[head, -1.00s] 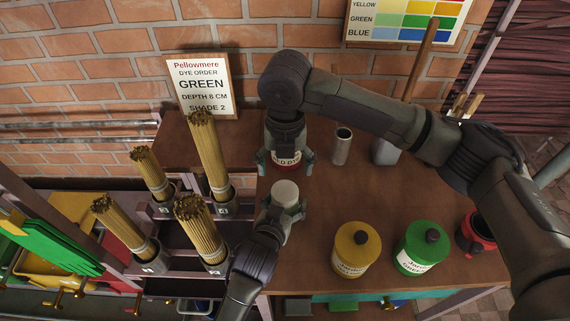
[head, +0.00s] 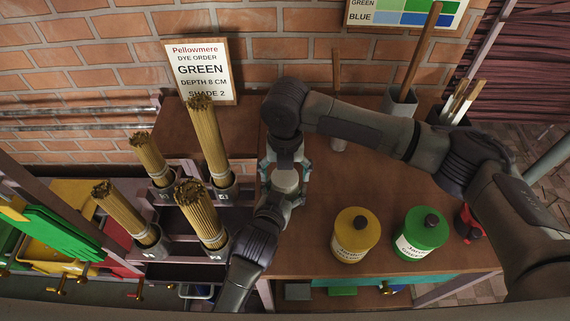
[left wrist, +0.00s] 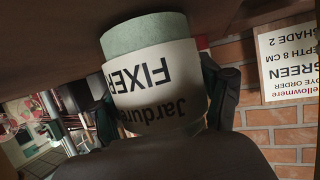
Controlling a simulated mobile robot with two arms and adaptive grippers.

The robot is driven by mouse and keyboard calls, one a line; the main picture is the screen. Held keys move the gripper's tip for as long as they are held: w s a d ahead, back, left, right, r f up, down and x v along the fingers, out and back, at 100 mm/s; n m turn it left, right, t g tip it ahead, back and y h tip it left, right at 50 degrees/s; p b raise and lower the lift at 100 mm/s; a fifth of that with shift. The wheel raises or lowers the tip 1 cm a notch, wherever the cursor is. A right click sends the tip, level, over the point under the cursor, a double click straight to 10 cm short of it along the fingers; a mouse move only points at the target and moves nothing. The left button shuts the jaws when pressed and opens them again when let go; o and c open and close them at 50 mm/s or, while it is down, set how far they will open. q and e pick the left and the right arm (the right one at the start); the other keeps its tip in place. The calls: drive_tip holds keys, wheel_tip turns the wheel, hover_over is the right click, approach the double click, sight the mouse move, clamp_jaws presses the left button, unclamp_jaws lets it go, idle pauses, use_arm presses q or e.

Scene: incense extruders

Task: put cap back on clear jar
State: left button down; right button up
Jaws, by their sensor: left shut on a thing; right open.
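A pale, round-topped jar (head: 286,182) is upright at the table's left edge in the head view. The left wrist view shows it upside down, with a white "FIXER" label (left wrist: 155,78) and a grey-green end (left wrist: 148,35). My left gripper (head: 280,203) is shut on this jar from the near side. My right gripper (head: 285,165) is open, pointing down, with its fingers at the jar's top. Whether they touch it I cannot tell. I cannot make out a separate cap; the right wrist hides the area just behind.
A yellow jar (head: 356,238) and a green jar (head: 420,232) with dark knobs stand at right on the table (head: 310,240). A red jar (head: 468,224) is partly behind my right arm. Incense bundles (head: 203,220) stand at left. A dye order sign (head: 202,75) leans behind.

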drive_tip(key=shift+f, duration=0.1)
drive_tip(key=c, duration=1.2)
drive_tip(key=m, duration=0.5)
drive_tip(key=shift+c, duration=0.2)
drive_tip(key=m, duration=0.4)
drive_tip(key=shift+m, duration=0.3)
drive_tip(key=m, duration=0.7)
drive_tip(key=shift+m, duration=0.3)
drive_tip(key=o, duration=1.3)
